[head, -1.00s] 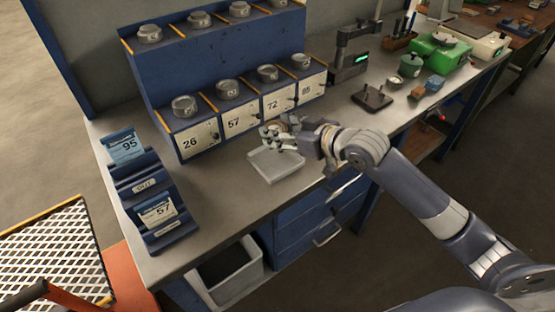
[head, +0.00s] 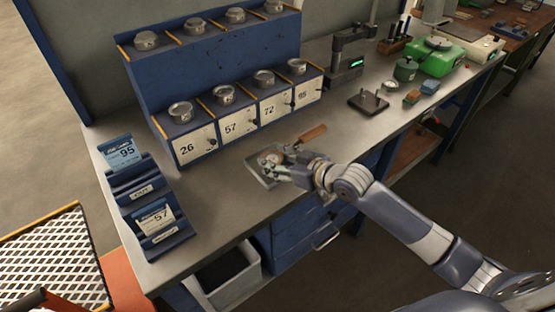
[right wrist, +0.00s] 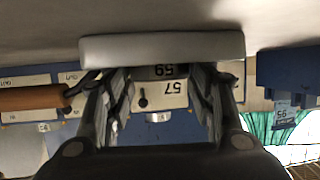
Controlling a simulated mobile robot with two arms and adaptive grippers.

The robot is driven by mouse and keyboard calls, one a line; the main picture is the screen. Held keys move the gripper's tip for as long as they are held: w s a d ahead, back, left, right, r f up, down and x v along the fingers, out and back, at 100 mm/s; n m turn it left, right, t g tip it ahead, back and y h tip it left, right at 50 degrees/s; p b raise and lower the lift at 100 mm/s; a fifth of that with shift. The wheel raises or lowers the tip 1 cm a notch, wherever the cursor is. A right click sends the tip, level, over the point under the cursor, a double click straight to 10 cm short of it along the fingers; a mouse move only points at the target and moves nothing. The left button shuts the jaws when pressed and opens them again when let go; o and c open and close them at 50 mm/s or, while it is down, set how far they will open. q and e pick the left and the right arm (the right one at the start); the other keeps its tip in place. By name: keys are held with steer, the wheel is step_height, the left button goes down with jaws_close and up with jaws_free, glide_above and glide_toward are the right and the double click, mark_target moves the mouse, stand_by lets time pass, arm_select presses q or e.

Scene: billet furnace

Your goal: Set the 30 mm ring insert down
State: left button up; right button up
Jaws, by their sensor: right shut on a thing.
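My right gripper (head: 280,168) reaches in from the right, low over the shallow grey tray (head: 256,174) on the bench. It is shut on a small round metal piece (head: 269,158), which I take to be the ring insert. In the right wrist view my right gripper (right wrist: 160,100) has its fingers on either side of a dark marked metal piece (right wrist: 168,71). A pale tray wall (right wrist: 160,50) lies just beyond it. I cannot tell whether the piece touches the tray floor. The hand covers part of the tray. My left gripper is not in view.
A wooden handle (head: 312,133) lies behind the gripper. The blue rack (head: 215,70) with numbered drawers and metal pieces stands behind. A blue card holder (head: 145,200) is at the left. A dark stand (head: 368,102) is at the right. Bench between holder and tray is clear.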

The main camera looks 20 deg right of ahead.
steer(key=o, duration=1.3)
steer(key=shift+f, duration=0.1)
steer(key=shift+r, duration=0.25)
steer(key=shift+s+d, duration=0.2)
steer(key=shift+s, duration=0.1)
steer(key=v, duration=0.9)
steer(key=shift+s+d+b, duration=0.1)
steer(key=shift+s+b, duration=0.1)
steer(key=shift+b, duration=0.15)
steer(key=shift+v, duration=0.95)
steer(key=shift+r, duration=0.1)
